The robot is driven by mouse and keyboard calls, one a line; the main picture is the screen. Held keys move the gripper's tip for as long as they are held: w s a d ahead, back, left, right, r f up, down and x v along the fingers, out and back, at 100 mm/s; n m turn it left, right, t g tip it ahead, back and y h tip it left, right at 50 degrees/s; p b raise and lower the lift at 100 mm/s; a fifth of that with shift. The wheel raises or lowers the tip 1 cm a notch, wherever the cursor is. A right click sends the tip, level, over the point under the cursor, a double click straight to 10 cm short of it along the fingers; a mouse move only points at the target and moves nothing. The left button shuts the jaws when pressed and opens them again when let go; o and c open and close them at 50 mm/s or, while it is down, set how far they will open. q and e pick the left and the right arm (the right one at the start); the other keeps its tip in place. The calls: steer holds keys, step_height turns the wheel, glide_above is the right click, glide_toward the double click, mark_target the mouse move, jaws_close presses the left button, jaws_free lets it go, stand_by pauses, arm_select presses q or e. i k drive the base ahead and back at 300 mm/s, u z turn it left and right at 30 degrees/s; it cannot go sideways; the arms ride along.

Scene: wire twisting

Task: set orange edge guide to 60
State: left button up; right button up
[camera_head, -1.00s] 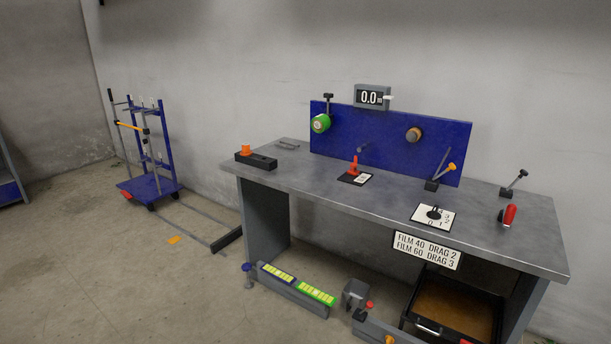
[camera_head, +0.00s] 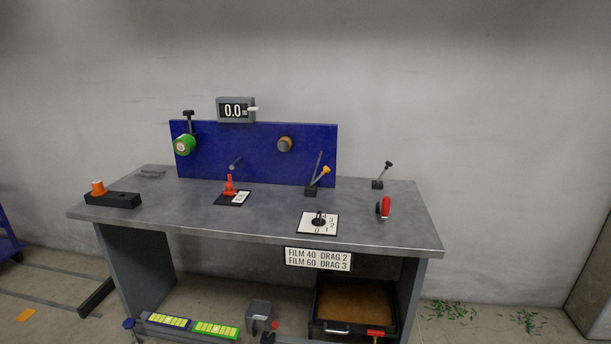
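I see several orange parts and cannot tell for sure which is the edge guide. An orange-red upright piece (camera_head: 229,186) stands on a black plate with a small white label (camera_head: 240,198), in the middle of the bench top; the label is too small to read. An orange cylinder (camera_head: 98,188) sits on a long black block (camera_head: 113,200) at the bench's left end. A lever with an orange-yellow knob (camera_head: 326,170) stands near the blue panel (camera_head: 256,148). A sign (camera_head: 317,259) reads "FILM 40 DRAG 2, FILM 60 DRAG 3". Neither gripper shows.
The grey bench (camera_head: 270,222) stands against the wall. It bears a white dial plate (camera_head: 318,224), a red handle (camera_head: 384,207) and a black lever (camera_head: 382,175). A display (camera_head: 236,110) reads 0.0. Below are yellow-and-green strips (camera_head: 215,330) and an open drawer (camera_head: 352,301).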

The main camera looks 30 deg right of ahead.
mark_target(229, 191)
steer(key=z, duration=0.5)
steer(key=i, duration=0.9)
steer(key=u, duration=0.4)
steer(key=i, duration=0.7)
steer(key=u, duration=0.55)
